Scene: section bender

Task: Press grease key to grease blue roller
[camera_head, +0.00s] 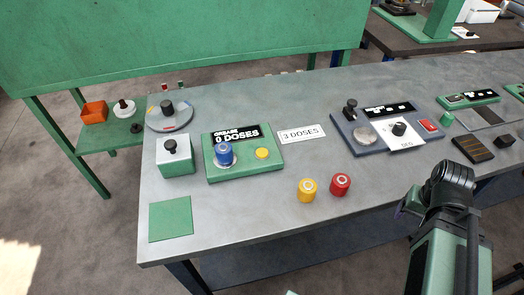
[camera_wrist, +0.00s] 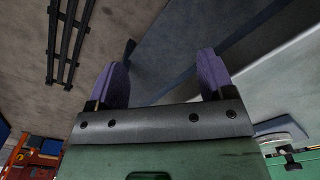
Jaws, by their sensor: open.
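The blue roller (camera_head: 223,153) stands on the left part of the green grease unit (camera_head: 244,171), whose display reads "GREASE 0 DOSES". The grease key, a round yellow button (camera_head: 262,153), is on the right part of the same unit. A white card (camera_head: 301,134) reading "3 DOSES" lies just right of the unit. My gripper shows in the wrist view with two purple fingers (camera_wrist: 162,80) spread apart and nothing between them. In the head view my arm is at the lower right, well away from the grease unit.
A yellow roller (camera_head: 307,190) and a red roller (camera_head: 340,184) stand in front of the unit. A white-and-green box with a black knob (camera_head: 173,157), a round dial (camera_head: 169,115) and a green square (camera_head: 170,221) are at left. A grey device (camera_head: 373,143) stands at right.

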